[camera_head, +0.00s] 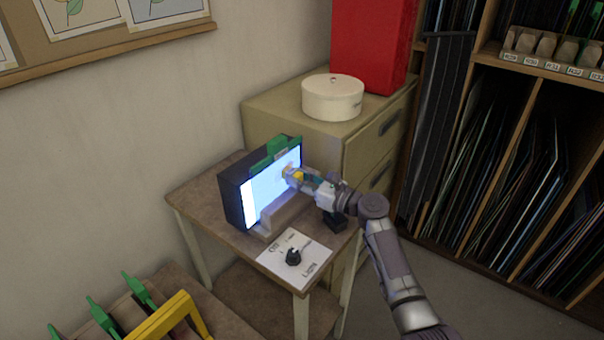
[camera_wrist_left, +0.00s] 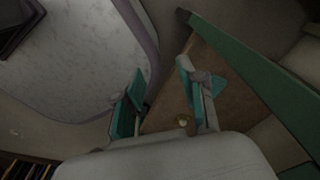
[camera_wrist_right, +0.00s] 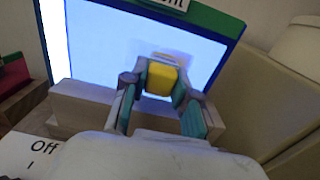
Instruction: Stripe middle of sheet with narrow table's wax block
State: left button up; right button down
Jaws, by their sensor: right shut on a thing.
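A glowing white sheet (camera_head: 275,180) stands upright on the front of a dark light box (camera_head: 234,200), with a green clip (camera_head: 278,146) along its top edge. It also shows in the right wrist view (camera_wrist_right: 100,50). My right gripper (camera_head: 297,177) is shut on a yellow wax block (camera_wrist_right: 161,74) and holds it in front of the sheet. A greyish patch shows around the block, a shadow or a mark. I cannot tell whether the block touches the sheet. My left gripper (camera_wrist_left: 160,98) shows in the left wrist view, open and empty, away from the sheet.
The box stands on a narrow brown table (camera_head: 205,190) behind a wooden ledge (camera_head: 285,212). A white card with a black knob (camera_head: 293,256) lies in front. A cabinet (camera_head: 360,150) with a round white box (camera_head: 332,98) stands close behind. A rack (camera_head: 150,310) is at lower left.

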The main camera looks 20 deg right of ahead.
jog(key=shift+s+a+r+p, duration=0.15)
jog(key=shift+s+a+p, duration=0.55)
jog(key=shift+a+p, duration=0.25)
jog(key=shift+s+a+p, duration=0.45)
jog(key=shift+s+a, duration=0.1)
jog(key=shift+a, duration=0.1)
jog(key=shift+s+a+p, duration=0.55)
jog(key=shift+a+p, duration=0.2)
jog(key=shift+s+a+p, duration=0.4)
jog(key=shift+s+a, duration=0.15)
jog(key=shift+a, duration=0.1)
jog(key=shift+d, duration=0.1)
jog(key=shift+s+d, duration=0.1)
jog(key=shift+p+v, duration=0.95)
jog(key=shift+v, duration=1.9)
